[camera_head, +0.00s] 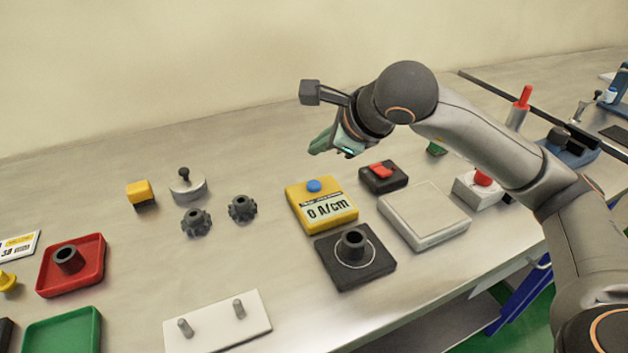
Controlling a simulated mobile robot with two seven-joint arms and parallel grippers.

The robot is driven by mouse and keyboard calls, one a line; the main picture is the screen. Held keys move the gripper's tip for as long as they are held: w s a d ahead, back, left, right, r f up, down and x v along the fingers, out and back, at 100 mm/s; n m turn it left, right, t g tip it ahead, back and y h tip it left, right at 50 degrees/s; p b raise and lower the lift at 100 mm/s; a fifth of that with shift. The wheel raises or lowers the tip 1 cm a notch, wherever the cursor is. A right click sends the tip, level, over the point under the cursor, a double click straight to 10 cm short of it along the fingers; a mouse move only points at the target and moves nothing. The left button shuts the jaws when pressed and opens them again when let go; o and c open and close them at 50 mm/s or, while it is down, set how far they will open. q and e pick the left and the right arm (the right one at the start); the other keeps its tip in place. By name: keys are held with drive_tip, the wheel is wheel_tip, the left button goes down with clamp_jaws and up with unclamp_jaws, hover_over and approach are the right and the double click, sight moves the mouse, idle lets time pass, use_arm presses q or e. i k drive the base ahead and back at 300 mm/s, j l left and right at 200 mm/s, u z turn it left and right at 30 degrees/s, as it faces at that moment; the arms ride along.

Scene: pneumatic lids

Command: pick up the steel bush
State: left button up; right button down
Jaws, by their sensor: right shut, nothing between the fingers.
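Two dark grey hollow cylinders look like bushes, and I cannot tell which is the steel bush. One bush (68,258) stands upright in a red tray (92,276) at the left. My right gripper (320,144) is above the back of the table, behind the yellow meter, apart from both bushes. It is shut and empty. My left gripper is not in view.
A yellow meter (341,211) with a blue knob sits behind the black plate. A white box (424,215) and a black box with a red switch (383,179) stand beside it. Two dark gears (196,222), a white two-peg plate (216,325) and a green tray (60,333) lie leftward.

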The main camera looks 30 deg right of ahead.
sight(353, 241)
drive_tip(key=k+l, duration=0.1)
drive_tip(key=k, duration=0.4)
drive_tip(key=k+l, duration=0.1)
drive_tip(key=k, duration=0.4)
